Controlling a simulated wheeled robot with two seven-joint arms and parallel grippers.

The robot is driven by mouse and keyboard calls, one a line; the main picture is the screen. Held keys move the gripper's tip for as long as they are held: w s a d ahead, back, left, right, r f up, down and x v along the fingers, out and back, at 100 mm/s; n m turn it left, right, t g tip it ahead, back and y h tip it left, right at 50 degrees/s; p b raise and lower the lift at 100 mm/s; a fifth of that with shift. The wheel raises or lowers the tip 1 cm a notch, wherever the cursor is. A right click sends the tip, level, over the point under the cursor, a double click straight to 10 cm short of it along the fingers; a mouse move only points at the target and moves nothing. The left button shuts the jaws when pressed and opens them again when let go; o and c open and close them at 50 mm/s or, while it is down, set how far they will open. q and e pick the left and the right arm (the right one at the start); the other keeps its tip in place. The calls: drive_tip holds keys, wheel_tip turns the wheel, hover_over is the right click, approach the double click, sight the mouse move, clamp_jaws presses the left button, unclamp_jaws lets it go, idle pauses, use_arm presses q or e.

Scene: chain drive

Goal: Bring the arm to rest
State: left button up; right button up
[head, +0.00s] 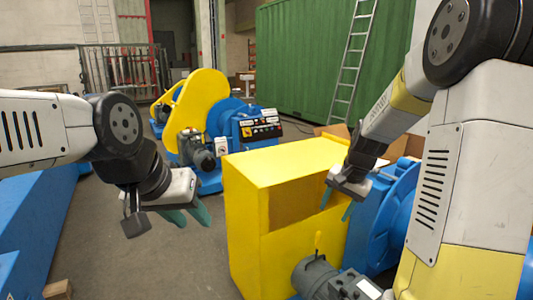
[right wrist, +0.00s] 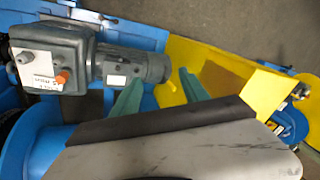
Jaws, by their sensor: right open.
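My right gripper (head: 337,204) hangs in front of the yellow housing (head: 262,172), near its upper right side. In the right wrist view its two teal fingers (right wrist: 160,78) are apart with nothing held between them. A grey motor (right wrist: 138,64) with a switch box (right wrist: 52,58) lies beyond the fingertips there. My left gripper (head: 188,214) is at the left over the floor, its teal fingers apart and empty. It is clear of the yellow housing.
A blue drum (head: 385,215) stands right of the housing. A second blue machine with a yellow guard (head: 205,98) stands behind. A ladder (head: 355,62) leans on a green container (head: 300,60). Grey floor (head: 130,235) is free at left.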

drive_tip(key=s+a+r+n+t, duration=0.1)
drive_tip(key=s+a+r+n, duration=0.1)
drive_tip(key=s+r, duration=0.2)
drive_tip(key=s+a+r+n+t, duration=0.1)
drive_tip(key=s+r, duration=0.3)
drive_tip(key=s, duration=0.6)
drive_tip(key=s+a+r+n+t, duration=0.1)
drive_tip(key=s+r+n, duration=0.3)
drive_tip(key=s, duration=0.4)
drive_tip(key=shift+a+r, duration=0.25)
drive_tip(key=shift+a, duration=0.6)
drive_tip(key=shift+c, duration=0.4)
